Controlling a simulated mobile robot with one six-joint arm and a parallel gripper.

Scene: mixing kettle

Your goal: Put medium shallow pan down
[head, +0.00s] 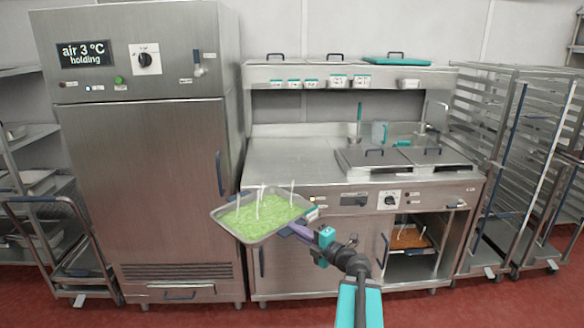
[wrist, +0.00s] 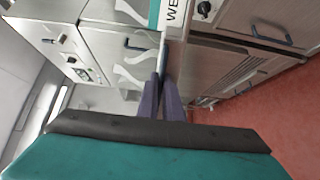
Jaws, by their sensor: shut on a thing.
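The medium shallow pan (head: 262,216) is a metal tray filled with green food. Several thin white stalks or steam-like strips rise from it. It hangs in the air in front of the gap between the tall cabinet and the counter, and looks slightly tilted. My gripper (head: 300,232) is shut on the pan's near right edge, where a white label shows. In the wrist view my gripper's purple fingers (wrist: 169,98) meet at a teal and white labelled piece (wrist: 165,18). Most of the pan is out of the wrist view.
A steel counter (head: 285,160) with lidded kettles (head: 375,158) stands behind. Its left top is bare. A tall steel cabinet (head: 150,170) reading "air 3 °C holding" is at left, door shut. Racks (head: 520,150) stand right, a cart (head: 60,235) left. An orange-filled pan (head: 410,238) sits in the lower opening.

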